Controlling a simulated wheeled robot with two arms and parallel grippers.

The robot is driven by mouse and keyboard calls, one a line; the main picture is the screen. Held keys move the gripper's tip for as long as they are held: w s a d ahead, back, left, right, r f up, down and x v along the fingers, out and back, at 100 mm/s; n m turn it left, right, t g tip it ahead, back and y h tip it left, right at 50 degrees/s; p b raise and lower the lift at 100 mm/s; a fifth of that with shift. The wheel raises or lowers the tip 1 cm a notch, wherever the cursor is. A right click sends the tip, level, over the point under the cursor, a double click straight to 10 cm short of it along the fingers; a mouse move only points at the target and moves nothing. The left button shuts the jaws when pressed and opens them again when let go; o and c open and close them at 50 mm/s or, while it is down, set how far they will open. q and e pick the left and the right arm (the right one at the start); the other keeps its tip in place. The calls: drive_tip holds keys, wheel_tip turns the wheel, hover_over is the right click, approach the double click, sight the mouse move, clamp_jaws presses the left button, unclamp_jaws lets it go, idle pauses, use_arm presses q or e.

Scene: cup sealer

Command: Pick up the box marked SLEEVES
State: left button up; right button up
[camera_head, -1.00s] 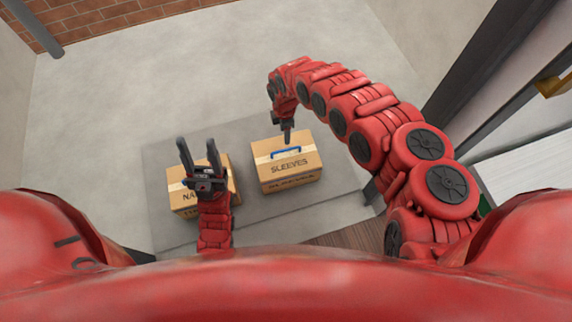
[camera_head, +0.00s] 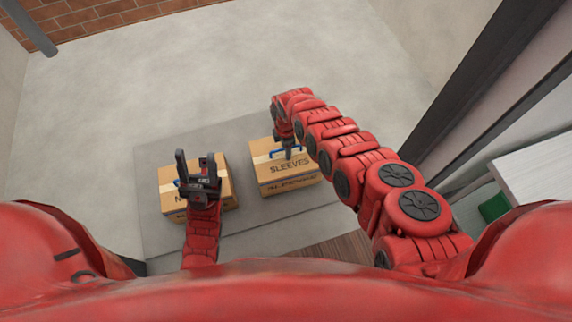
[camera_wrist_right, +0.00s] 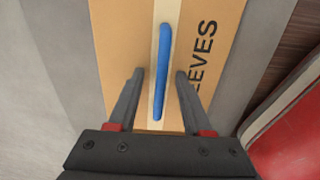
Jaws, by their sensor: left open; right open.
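The box marked SLEEVES (camera_head: 288,176) is a cardboard box with a pale tape strip and a blue handle (camera_head: 284,152) on top. It stands on a grey mat (camera_head: 262,236). In the right wrist view the box (camera_wrist_right: 115,40) fills the middle, and its blue handle (camera_wrist_right: 161,75) runs between my right gripper's fingers. My right gripper (camera_wrist_right: 159,75) is open, with one finger on each side of the handle's near end. In the head view it is over the box top. Whether it touches the handle is unclear.
The second cardboard box (camera_head: 165,187) stands left of the SLEEVES box, its lettering partly hidden by my left gripper. A white surface (camera_head: 540,165) and a green object (camera_head: 494,207) are at the right. The pale floor (camera_head: 220,75) beyond the mat is clear.

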drive_tip(key=shift+r, duration=0.1)
clamp_jaws()
idle(1.2)
